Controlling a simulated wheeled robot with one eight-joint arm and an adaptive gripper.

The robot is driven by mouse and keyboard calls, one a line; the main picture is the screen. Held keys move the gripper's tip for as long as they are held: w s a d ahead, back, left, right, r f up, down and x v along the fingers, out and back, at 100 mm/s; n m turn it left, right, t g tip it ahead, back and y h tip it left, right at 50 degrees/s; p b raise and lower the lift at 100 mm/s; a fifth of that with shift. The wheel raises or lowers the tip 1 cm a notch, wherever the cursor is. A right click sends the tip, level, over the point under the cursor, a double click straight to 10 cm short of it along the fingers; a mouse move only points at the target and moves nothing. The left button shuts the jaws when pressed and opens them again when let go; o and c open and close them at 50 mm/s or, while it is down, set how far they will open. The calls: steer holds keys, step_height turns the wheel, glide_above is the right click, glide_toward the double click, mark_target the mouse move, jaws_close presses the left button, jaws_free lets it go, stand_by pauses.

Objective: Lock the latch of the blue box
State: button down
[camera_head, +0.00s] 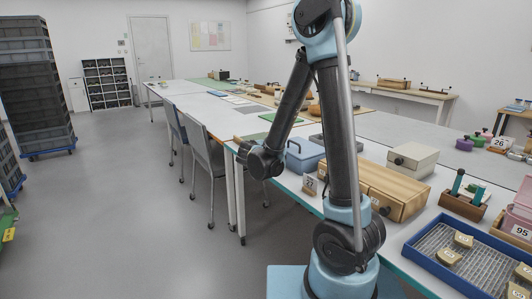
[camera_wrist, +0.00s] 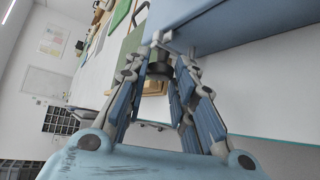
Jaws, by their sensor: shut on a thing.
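The blue box (camera_head: 304,156) stands near the left edge of the long table, partly behind my arm, with a handle on its lid. In the wrist view its blue wall (camera_wrist: 235,22) fills the upper right. My gripper (camera_wrist: 160,62) is at the box's side, with its fingers closed around a dark round knob (camera_wrist: 158,71), which appears to be the latch of the blue box. The fingers cover part of the knob, so its turn cannot be read.
A wooden box (camera_head: 393,192) and a cream box (camera_head: 412,159) stand to the right of the blue box. A small number tag (camera_head: 310,184) stands near the table edge. A blue tray (camera_head: 470,258) lies closer.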

steer(key=shift+d+f, duration=0.1)
steer(key=c, duration=1.3)
jaws_free()
steer(key=shift+c, duration=0.2)
steer(key=v, duration=1.2)
